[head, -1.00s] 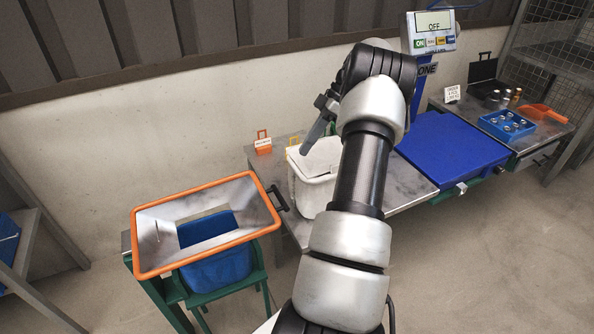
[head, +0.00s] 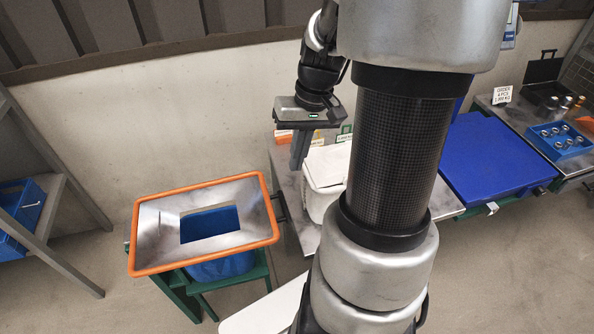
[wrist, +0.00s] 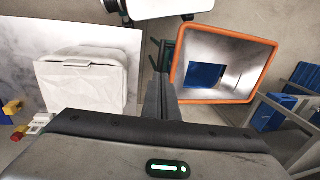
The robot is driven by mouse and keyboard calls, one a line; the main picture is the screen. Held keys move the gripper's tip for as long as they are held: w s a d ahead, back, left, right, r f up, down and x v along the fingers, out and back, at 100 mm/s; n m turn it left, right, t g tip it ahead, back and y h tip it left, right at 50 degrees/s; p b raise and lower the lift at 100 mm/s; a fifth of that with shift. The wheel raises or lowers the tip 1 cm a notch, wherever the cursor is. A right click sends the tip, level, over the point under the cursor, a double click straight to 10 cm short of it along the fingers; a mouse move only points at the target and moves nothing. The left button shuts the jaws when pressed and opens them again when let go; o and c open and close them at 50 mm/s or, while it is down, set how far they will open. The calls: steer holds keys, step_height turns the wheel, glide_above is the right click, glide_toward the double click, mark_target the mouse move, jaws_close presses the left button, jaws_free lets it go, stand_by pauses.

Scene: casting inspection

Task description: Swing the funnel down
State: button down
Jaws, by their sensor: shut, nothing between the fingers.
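The funnel (head: 160,222) is a wide metal tray with an orange rim and a rectangular opening. In the head view it lies roughly level at the lower left, over a blue bin (head: 222,266) on a green stand. A black handle stub shows at its right edge. In the wrist view the funnel (wrist: 245,62) is right of the fingers. My gripper (head: 297,166) hangs with its fingers pointing down, up and to the right of the funnel, beside the white bin. The fingers (wrist: 161,82) are together with nothing between them, apart from the funnel.
A white bin (head: 325,187) stands on the metal table behind my arm; it also shows in the wrist view (wrist: 85,85). A blue platform (head: 485,160) is at the right, with a blue tray of parts (head: 562,140) beyond. Shelving with blue bins stands at the far left.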

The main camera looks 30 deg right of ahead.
mark_target(285, 205)
steer(key=f+b, duration=0.1)
steer(key=f, duration=0.3)
steer(key=a+f+b, duration=0.1)
steer(key=f, duration=0.3)
steer(key=a+f+b, duration=0.1)
steer(key=f, duration=0.4)
steer(key=shift+w+a, duration=0.2)
steer(key=shift+w, duration=0.1)
